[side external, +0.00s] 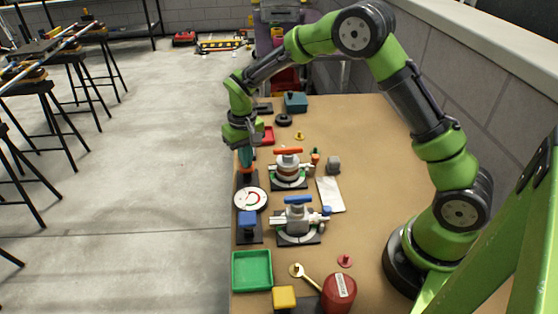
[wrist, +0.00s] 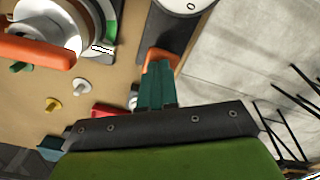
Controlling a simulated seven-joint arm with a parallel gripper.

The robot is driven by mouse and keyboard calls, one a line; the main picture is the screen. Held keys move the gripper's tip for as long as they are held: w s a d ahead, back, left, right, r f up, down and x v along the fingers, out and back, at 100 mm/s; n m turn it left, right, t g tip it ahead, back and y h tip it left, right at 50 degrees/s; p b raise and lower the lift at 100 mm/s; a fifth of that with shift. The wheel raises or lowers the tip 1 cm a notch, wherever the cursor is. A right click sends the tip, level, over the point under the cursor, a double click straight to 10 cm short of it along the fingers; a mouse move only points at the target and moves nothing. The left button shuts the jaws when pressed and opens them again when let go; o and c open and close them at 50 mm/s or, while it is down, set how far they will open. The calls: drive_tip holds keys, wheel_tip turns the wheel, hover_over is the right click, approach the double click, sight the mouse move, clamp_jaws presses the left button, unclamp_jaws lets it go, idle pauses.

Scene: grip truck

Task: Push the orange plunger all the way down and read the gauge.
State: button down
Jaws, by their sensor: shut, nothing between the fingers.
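The orange plunger (side external: 248,169) stands on a dark base near the table's left edge. My gripper (side external: 246,158) points down over it, shut and empty, with its dark teal fingertips at or just above the plunger top. In the wrist view the shut fingers (wrist: 157,93) overlap the orange plunger (wrist: 160,57), hiding part of it. I cannot tell whether they touch or how far down the plunger is. The round white gauge (side external: 251,199) lies just in front of the plunger; its reading is too small to tell. The gauge's edge shows in the wrist view (wrist: 186,5).
An orange-handled valve (side external: 288,165) stands right of the plunger, and a blue-handled valve (side external: 298,217) nearer. A blue plunger (side external: 248,219), green tray (side external: 252,270), yellow block (side external: 284,297) and red canister (side external: 339,293) are nearer the front. The table's right side is mostly clear.

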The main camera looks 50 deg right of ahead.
drive_tip(key=shift+r, duration=1.95)
drive_tip(key=shift+r, duration=2.5)
drive_tip(key=s+r+t+y, duration=0.1)
drive_tip(key=s+r+t, duration=0.2)
drive_tip(key=s, duration=0.9)
drive_tip(key=s+r+m+t+y, duration=0.1)
drive_tip(key=s+r+t, duration=0.3)
drive_tip(key=s+r, duration=0.4)
drive_tip(key=s, duration=0.4)
drive_tip(key=shift+a+r, duration=0.2)
drive_tip(key=shift+r, duration=0.05)
